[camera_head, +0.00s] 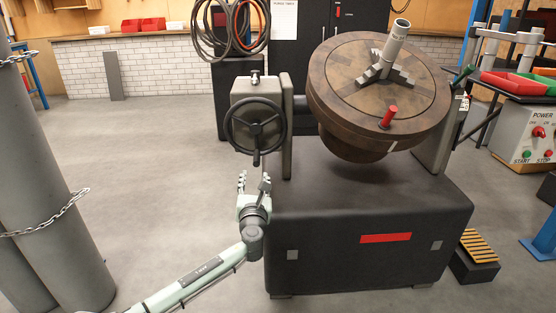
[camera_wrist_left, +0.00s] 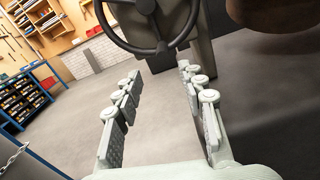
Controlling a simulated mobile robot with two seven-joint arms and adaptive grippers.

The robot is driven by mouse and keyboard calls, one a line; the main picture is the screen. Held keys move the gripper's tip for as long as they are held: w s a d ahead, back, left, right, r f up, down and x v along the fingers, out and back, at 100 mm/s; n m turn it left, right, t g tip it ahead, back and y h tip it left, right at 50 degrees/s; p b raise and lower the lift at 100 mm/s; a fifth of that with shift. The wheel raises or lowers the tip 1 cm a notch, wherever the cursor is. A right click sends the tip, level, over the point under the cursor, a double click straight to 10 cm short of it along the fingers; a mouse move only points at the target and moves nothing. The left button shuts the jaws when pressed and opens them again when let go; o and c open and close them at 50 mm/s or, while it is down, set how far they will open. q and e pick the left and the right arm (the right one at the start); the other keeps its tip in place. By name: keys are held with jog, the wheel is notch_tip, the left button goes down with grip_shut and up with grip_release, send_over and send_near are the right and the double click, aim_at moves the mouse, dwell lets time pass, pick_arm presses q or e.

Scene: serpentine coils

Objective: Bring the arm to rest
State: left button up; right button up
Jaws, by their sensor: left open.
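My left gripper (camera_head: 254,184) is open and empty in the head view, in front of the machine's left side and below the black handwheel (camera_head: 258,127). In the left wrist view its two fingers (camera_wrist_left: 158,92) stand wide apart with only floor between them. The handwheel (camera_wrist_left: 150,22) shows beyond the fingertips at the top of that view, apart from them. My left arm comes in from the bottom left of the head view. My right gripper does not show.
The machine has a dark base (camera_head: 370,225) and a tilted round brown table (camera_head: 375,90) with a red-handled knob (camera_head: 388,117). Grey cylinders (camera_head: 45,180) with chains stand at the left. A power box (camera_head: 530,138) and red bins stand at the right. Floor at the left middle is clear.

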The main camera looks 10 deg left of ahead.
pick_arm(q)
jog(key=s+a+f+n+g, duration=0.3)
jog(key=s+f+n+g, duration=0.5)
jog(key=s+f+n, duration=1.05)
jog(key=s+f+n+g+h, duration=0.1)
jog(key=s+f+n+g, duration=0.1)
jog(key=s+n, duration=0.3)
jog(key=s+f+n+g+h, duration=0.1)
jog(key=s+f+n, duration=0.3)
jog(key=s, duration=0.7)
jog(key=s+f+n+g+h, duration=0.1)
jog(key=s+f+n+g, duration=0.2)
jog(key=s, duration=0.6)
jog(key=f+n, duration=0.1)
jog(key=n, duration=0.1)
jog(key=shift+a+f+n+h, duration=0.2)
jog(key=shift+a+n+h, duration=0.05)
jog(key=shift+n+h, duration=0.1)
